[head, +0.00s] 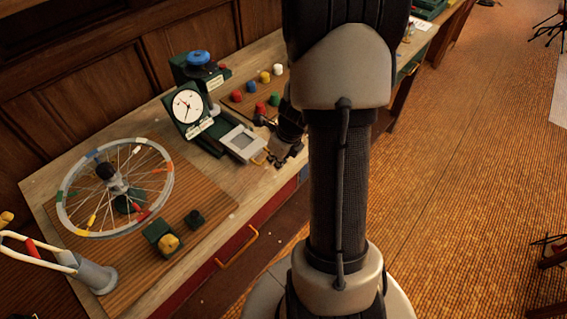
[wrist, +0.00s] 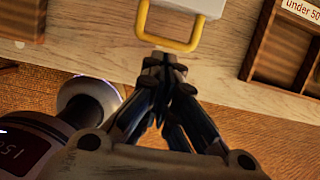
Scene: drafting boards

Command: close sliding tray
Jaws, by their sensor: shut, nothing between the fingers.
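The sliding tray (head: 242,142) is a pale grey-white square plate with a darker inset, sticking out from the dark green base of the dial device (head: 206,128) towards the front edge of the bench. Its yellow loop handle (head: 260,157) faces the front edge. In the wrist view the tray's front end (wrist: 196,5) and yellow handle (wrist: 172,46) show at the top. My gripper (head: 278,162) is beside the handle on its front side; in the wrist view its fingertips (wrist: 164,66) are shut, empty and close to the handle's outer bar. I cannot tell whether they touch it.
Several coloured knobs (head: 264,77) stand behind the tray. A wooden compartment box (wrist: 262,50) is at right in the wrist view. A drawer with a yellow handle (head: 237,247) is below the bench edge.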

